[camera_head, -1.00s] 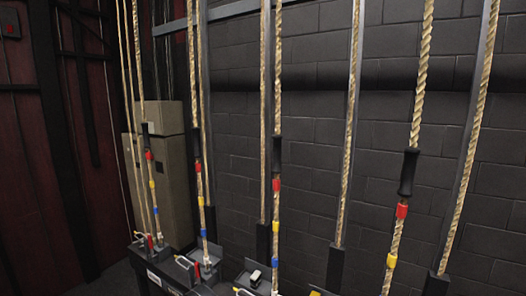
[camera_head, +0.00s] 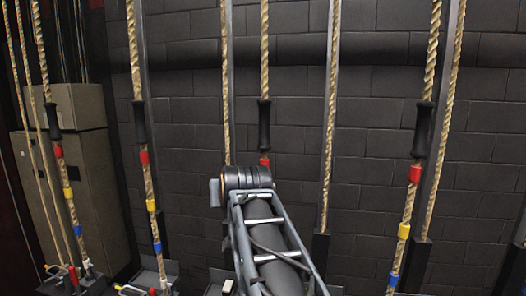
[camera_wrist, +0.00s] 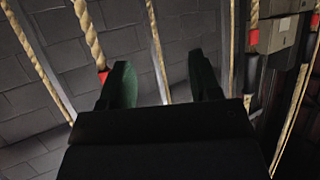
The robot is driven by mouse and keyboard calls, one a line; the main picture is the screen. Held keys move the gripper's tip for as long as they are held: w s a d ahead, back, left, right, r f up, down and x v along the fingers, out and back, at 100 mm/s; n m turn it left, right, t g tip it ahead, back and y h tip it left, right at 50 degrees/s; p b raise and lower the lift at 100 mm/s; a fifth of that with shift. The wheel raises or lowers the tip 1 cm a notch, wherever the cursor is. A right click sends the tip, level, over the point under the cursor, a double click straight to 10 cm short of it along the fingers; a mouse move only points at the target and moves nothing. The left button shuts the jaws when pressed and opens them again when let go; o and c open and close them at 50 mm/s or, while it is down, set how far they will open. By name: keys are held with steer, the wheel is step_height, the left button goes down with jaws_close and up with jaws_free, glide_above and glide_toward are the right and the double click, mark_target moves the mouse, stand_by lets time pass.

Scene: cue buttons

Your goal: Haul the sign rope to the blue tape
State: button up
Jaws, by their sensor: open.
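In the head view several ropes hang in a row, with black grips and red, yellow and blue tape. I cannot read which is the sign rope. One rope (camera_head: 264,50) hangs behind my arm, its lower tapes hidden; blue tape (camera_head: 157,247) shows on the rope to its left. A thinner rope (camera_wrist: 158,50) shows behind the gap between the fingers.
Black steel posts and plain ropes (camera_head: 331,120) stand among the gripped ropes, before a dark block wall (camera_head: 380,60). A lock rail with red handles (camera_head: 73,275) runs low at the left. A grey-brown cabinet (camera_head: 75,150) stands at the far left.

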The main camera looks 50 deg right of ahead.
steer(key=s+d+r+m+h, duration=0.1)
steer(key=s+d+r+h, duration=0.1)
steer(key=d+r+h, duration=0.15)
steer(key=m+t+h, duration=0.1)
steer(key=t+h, duration=0.1)
steer(key=h, duration=0.1)
glide_toward(265, 123)
steer(key=p+x, duration=0.5)
steer(key=x, duration=0.5)
steer(key=shift+w, duration=0.1)
steer(key=shift+w+d+f+p, duration=0.1)
steer(key=shift+w+d+p, duration=0.3)
steer(key=shift+w+d, duration=0.15)
steer(key=shift+c, duration=0.2)
steer(key=shift+s, duration=0.1)
jaws_close()
